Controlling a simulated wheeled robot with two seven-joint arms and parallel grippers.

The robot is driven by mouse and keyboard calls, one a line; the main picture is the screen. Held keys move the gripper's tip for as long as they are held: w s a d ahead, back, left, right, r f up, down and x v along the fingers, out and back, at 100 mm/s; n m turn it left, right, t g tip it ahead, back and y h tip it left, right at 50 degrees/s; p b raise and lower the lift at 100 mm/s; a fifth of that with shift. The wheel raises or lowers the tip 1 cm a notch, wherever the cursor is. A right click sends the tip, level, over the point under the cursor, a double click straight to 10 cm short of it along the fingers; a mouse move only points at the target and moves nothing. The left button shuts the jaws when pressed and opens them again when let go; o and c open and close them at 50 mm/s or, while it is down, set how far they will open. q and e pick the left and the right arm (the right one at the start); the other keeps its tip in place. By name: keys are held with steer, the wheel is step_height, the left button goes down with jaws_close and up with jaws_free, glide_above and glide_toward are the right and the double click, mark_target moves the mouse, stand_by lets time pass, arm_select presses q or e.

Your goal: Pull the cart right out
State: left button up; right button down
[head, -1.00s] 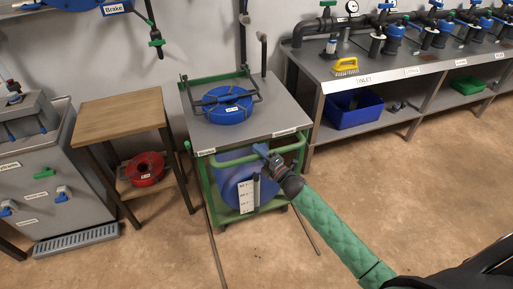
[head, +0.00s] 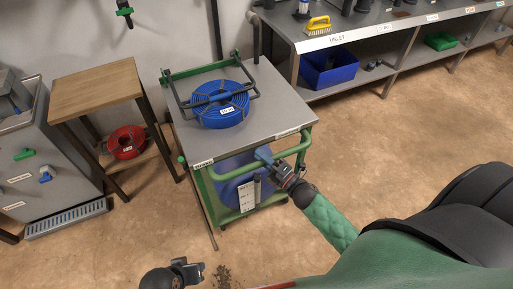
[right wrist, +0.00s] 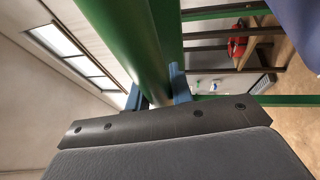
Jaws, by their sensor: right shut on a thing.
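The cart has a grey top (head: 270,107) and a green frame. It stands between a wooden side table and the long bench, its front edge nearer me than the side table's. A blue hose coil (head: 220,112) lies on top, and a blue drum (head: 233,178) with a white scale sits below. My right gripper (head: 268,158) is shut on the cart's green front handle (head: 290,153). In the right wrist view the green bar (right wrist: 150,45) passes between the blue fingertips. My left gripper (head: 190,269) is low over the floor, apart from the cart; its jaw opening is unclear.
The wooden side table (head: 95,88) with a red coil (head: 127,142) stands left of the cart. The long bench (head: 385,30) with a blue bin (head: 331,68) stands behind right. Floor at right is open.

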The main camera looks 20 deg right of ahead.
steer(key=shift+s, duration=0.4)
steer(key=shift+s+f, duration=0.1)
steer(key=shift+f, duration=0.05)
steer(key=shift+s, duration=0.15)
steer(key=c, duration=1.4)
jaws_free()
steer(key=shift+o, duration=0.8)
steer(key=shift+s, duration=0.1)
